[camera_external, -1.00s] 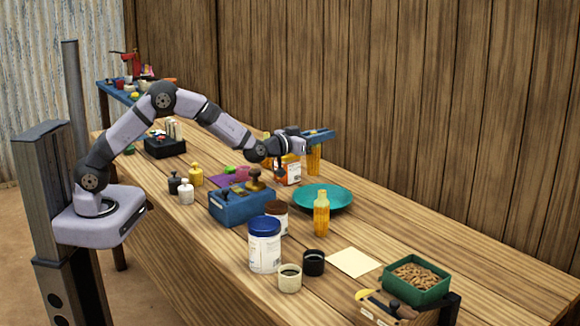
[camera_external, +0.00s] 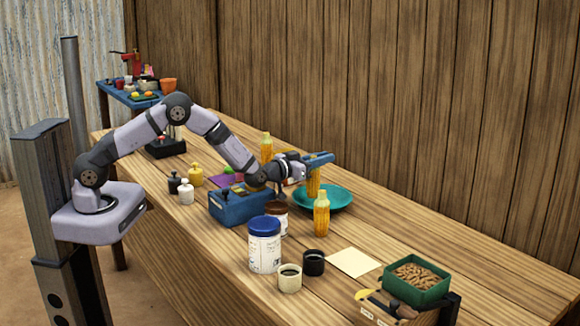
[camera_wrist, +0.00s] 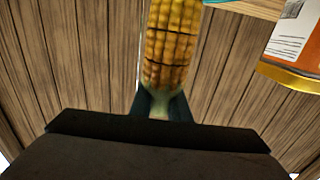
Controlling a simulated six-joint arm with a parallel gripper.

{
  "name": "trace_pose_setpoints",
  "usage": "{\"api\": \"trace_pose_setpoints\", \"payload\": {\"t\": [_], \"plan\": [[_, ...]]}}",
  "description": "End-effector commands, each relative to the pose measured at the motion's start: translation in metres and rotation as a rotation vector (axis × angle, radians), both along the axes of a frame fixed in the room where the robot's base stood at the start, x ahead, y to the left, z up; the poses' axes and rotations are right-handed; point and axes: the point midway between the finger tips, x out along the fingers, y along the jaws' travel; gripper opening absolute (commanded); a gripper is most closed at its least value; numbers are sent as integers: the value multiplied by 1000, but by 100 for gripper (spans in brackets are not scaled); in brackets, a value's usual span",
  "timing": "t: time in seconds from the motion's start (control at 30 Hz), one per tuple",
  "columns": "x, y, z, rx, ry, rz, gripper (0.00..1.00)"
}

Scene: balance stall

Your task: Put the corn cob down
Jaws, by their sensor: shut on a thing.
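My gripper (camera_external: 318,160) is shut on a yellow corn cob (camera_external: 313,183), which hangs upright below the blue fingers. In the wrist view the cob (camera_wrist: 170,45) stands out from between the fingertips (camera_wrist: 158,105). In the external view its lower end overlaps the teal plate (camera_external: 342,203); I cannot tell whether it touches. A second corn cob (camera_external: 321,215) stands upright on the table in front of the plate. A third one (camera_external: 266,148) stands behind my wrist, its lower part hidden.
A blue box with compartments (camera_external: 238,208) stands left of the plate. A blue-lidded white jar (camera_external: 264,252), a brown jar (camera_external: 277,209) and two small cups stand nearer. A cream card (camera_external: 353,263) lies right. An orange-and-white container (camera_wrist: 296,35) shows in the wrist view.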

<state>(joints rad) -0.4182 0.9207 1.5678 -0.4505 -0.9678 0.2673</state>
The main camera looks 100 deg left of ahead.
Motion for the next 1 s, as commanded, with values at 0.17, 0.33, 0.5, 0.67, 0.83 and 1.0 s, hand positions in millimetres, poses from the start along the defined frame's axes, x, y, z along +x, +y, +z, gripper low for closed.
{"api": "trace_pose_setpoints", "payload": {"t": [0.17, 0.33, 0.5, 0.67, 0.83, 1.0], "plan": [[0, 0, -18, 1, 1, 1, 0], [0, 0, -20, 1, -3, 1, 0], [0, 0, -21, 1, -1, 0, 0], [0, 0, -24, 1, -1, 0, 23], [0, 0, -24, 1, -1, 0, 35], [0, 0, -23, 1, -1, 0, 35]]}}
